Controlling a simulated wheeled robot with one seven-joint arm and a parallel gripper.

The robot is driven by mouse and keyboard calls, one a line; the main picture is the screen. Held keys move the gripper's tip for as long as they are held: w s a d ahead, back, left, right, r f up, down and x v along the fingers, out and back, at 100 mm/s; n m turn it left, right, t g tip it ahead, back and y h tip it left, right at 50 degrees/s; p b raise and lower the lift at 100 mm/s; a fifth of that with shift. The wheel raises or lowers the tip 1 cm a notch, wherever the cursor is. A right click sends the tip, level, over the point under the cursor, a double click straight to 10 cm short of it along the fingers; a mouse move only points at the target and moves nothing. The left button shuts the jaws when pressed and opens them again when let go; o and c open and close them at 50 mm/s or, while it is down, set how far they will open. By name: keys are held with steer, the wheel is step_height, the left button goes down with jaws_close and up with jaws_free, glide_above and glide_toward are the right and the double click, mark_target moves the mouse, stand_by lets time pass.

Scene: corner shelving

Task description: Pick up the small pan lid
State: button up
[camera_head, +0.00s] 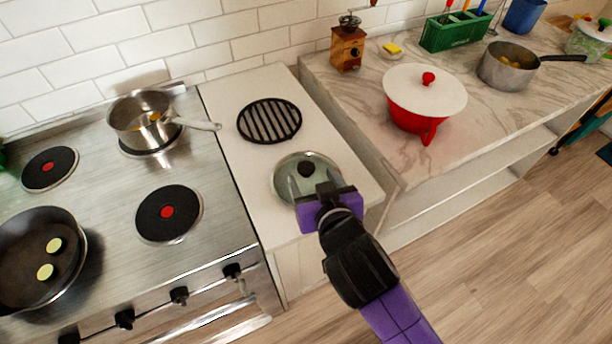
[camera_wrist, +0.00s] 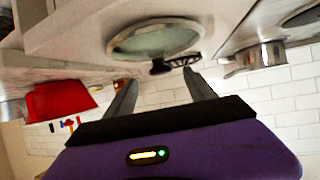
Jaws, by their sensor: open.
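The small pan lid (camera_head: 287,170) is round, greenish glass with a metal rim and a black knob (camera_head: 306,169). It lies flat on the white counter section right of the stove, near its front. My gripper (camera_head: 311,186) is open and empty, with its fingers over the lid's front part, pointing toward the knob. In the wrist view, which is upside down, the lid (camera_wrist: 153,38) appears at the top, and the knob lies ahead of the open fingertips (camera_wrist: 160,80). The front edge of the lid is partly hidden by my gripper in the head view.
A black slatted trivet (camera_head: 269,121) lies behind the lid. A steel saucepan (camera_head: 142,112) and a dark frying pan (camera_head: 38,240) stand on the stove at left. A red pot with a white lid (camera_head: 417,120) stands on the marble counter (camera_head: 480,125) at right.

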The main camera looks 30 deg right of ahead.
mark_target(308, 173)
steer(key=shift+p+x, duration=0.7)
steer(key=shift+x, duration=2.4)
jaws_close()
